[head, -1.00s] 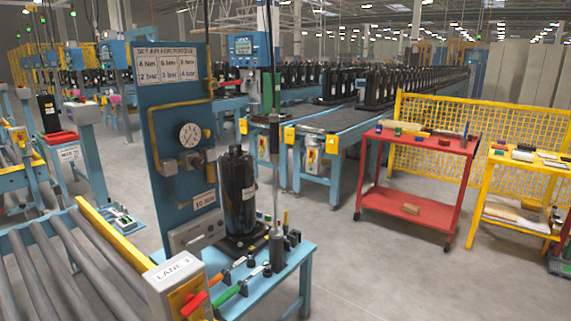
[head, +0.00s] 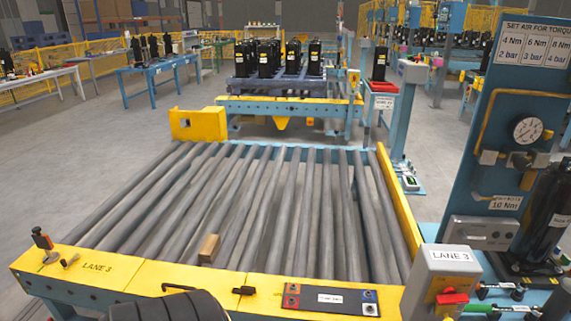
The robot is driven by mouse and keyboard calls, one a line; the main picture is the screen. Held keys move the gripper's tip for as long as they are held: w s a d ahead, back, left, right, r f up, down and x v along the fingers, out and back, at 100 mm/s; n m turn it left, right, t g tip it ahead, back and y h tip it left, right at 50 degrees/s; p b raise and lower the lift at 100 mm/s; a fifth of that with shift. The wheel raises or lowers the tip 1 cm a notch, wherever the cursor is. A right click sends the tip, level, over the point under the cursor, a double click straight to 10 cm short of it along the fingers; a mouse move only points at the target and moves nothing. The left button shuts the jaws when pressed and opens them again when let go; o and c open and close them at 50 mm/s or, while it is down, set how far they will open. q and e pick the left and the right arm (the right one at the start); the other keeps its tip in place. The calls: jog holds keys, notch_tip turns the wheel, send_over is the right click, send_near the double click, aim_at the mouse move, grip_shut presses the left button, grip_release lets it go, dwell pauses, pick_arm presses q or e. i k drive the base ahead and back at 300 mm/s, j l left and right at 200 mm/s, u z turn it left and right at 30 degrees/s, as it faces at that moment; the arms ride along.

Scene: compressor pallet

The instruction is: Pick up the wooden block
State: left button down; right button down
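A small light-brown wooden block (head: 209,248) sits on the grey rollers of the lane 3 conveyor (head: 250,200) in the head view. It lies near the conveyor's front edge, left of the middle, just behind the yellow front beam (head: 195,279). Nothing touches it from above. Neither of my grippers can be made out in the view. A dark rounded shape at the bottom edge, left of centre, is cut off by the frame.
A lane 3 control box (head: 442,285) and blue torque panel (head: 500,130) stand at the right. The front beam carries a small label plate (head: 330,299) and a black-knobbed lever (head: 43,240). A pallet of black compressors (head: 275,60) stands behind.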

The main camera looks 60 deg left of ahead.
aim_at(207, 255)
jog(key=u, duration=2.5)
